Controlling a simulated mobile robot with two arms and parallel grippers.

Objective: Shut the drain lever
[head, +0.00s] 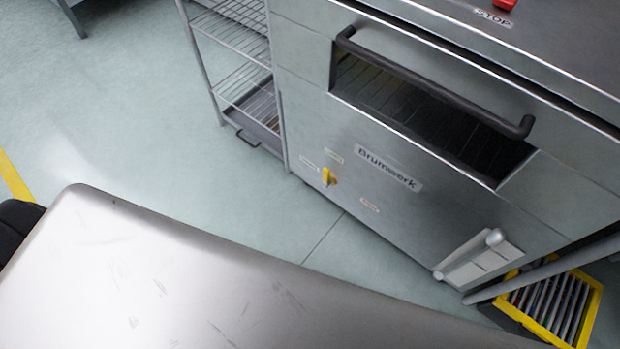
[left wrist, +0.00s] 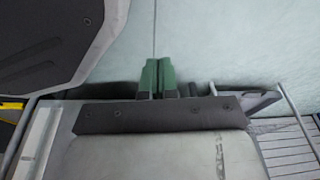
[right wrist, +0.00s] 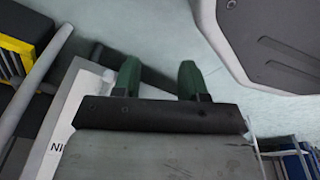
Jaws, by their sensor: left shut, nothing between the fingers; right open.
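A small yellow lever (head: 327,177) is on the steel front of the machine (head: 300,125) in the head view, left of the "Brunnwerk" plate. Small labels sit around it, too small to read, so I cannot confirm from them that it is the drain lever. It stands roughly upright in the picture. Neither gripper shows in the head view. In the left wrist view my left gripper (left wrist: 157,66) is shut and empty, its green fingertips together. In the right wrist view my right gripper (right wrist: 158,72) is open and empty. I do not see the yellow lever in either wrist view.
A dark bar handle (head: 440,82) crosses an opening in the machine's upper front. A wire rack (head: 243,90) stands left of the machine. Floor (head: 130,100) at left is clear.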

